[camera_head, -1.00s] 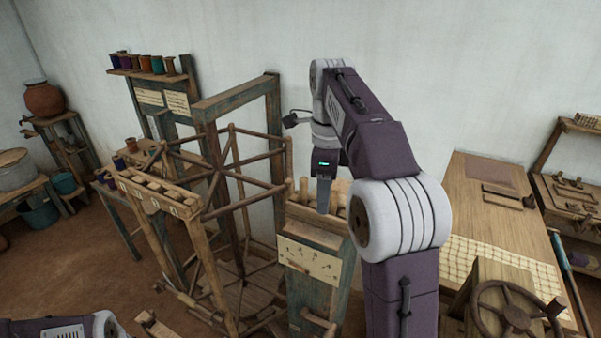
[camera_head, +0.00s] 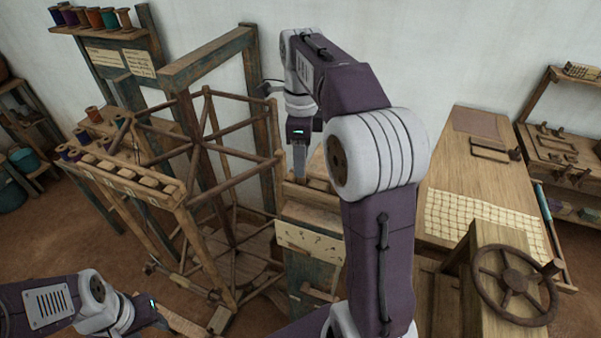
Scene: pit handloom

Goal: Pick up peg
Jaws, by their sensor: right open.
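My right gripper (camera_head: 300,162) points down over the top of a narrow wooden stand (camera_head: 312,214) with a pale marked panel on its front. Its jaws are open, seen nearly edge-on. The pegs on the stand's top are mostly hidden behind the gripper and my right arm, so I cannot tell whether a peg is between the fingers. My left arm comes in low at the left, and its gripper (camera_head: 150,316) is small and partly cut off, with its jaws unclear.
A wooden reel frame (camera_head: 207,150) stands close left of the stand. A rack (camera_head: 125,178) with spools is further left. A table (camera_head: 470,165) with a woven cloth (camera_head: 482,222) and a spoked wheel (camera_head: 514,285) are at the right. Spools line a wall shelf (camera_head: 95,30).

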